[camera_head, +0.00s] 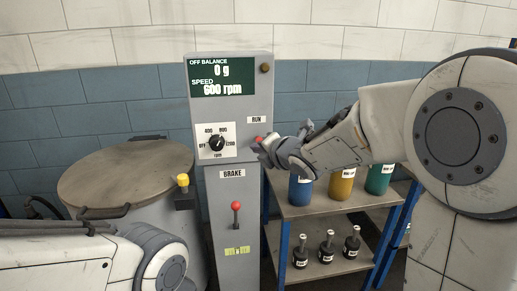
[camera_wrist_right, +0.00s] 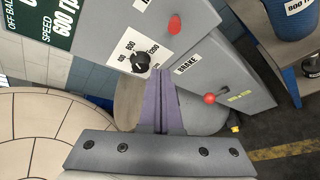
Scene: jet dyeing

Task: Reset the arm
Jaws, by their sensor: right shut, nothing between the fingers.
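My right gripper (camera_head: 264,151) is shut and empty. In the head view it is in front of the right edge of the grey control panel (camera_head: 203,105), just below the red RUN control (camera_head: 258,139). In the right wrist view its purple fingers (camera_wrist_right: 159,76) are pressed together, and the RUN control (camera_wrist_right: 174,25) shows beyond their tips, apart from them in the picture. My left arm comes in at the lower left; its gripper is out of view. The panel's display (camera_head: 222,78) reads 0 g off balance and 600 rpm.
Below the black speed knob (camera_head: 217,143) is the red-knobbed BRAKE lever (camera_head: 236,206). A round lidded drum (camera_head: 125,172) stands left of the panel. A shelf rack (camera_head: 322,207) to the right holds blue, yellow and green containers above and several dark bottles below.

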